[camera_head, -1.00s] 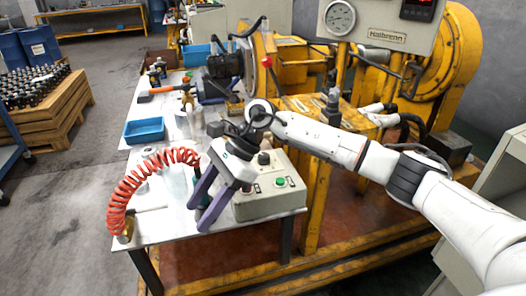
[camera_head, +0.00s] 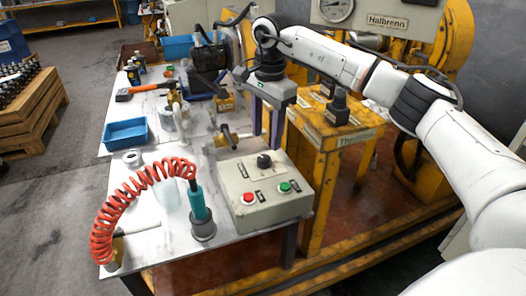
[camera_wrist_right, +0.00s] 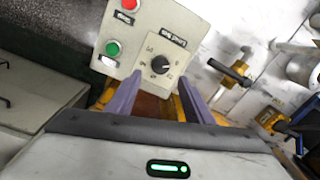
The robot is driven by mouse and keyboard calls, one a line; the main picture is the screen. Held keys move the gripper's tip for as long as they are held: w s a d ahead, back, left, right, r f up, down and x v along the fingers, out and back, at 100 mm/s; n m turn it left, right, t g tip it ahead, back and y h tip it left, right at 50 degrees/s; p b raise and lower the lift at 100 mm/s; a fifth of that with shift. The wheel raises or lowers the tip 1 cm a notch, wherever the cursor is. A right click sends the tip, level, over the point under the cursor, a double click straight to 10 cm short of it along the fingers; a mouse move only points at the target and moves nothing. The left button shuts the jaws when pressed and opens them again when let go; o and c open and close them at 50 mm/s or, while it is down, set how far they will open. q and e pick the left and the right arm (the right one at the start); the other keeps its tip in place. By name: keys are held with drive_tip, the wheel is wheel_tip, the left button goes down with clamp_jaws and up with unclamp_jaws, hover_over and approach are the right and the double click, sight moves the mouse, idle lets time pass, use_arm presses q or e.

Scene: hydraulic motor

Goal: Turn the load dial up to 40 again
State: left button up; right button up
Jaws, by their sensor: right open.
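The load dial is a black knob (camera_head: 264,160) on top of a pale grey control box (camera_head: 236,214). In the right wrist view the dial (camera_wrist_right: 160,65) has a ring of small marks, too small to read surely. My right gripper (camera_head: 267,136) is behind the box in the head view, its purple fingers pointing down, apart from the dial. In the wrist view the open fingers (camera_wrist_right: 158,90) stand on either side of the dial's line, with nothing between them. My left gripper is not in view.
The box also carries a red button (camera_head: 247,198) and a green button (camera_head: 284,187). A red coiled hose (camera_head: 125,195) and a teal-handled tool (camera_head: 197,203) stand left of it. A yellow machine frame (camera_head: 318,190) rises close on the right. A blue tray (camera_head: 125,133) lies farther left.

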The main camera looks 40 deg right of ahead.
sight(265, 158)
drive_tip(key=f, duration=0.7)
drive_tip(key=shift+w+a, duration=0.1)
drive_tip(key=shift+w, duration=0.1)
drive_tip(key=shift+r, duration=0.1)
drive_tip(key=c, duration=1)
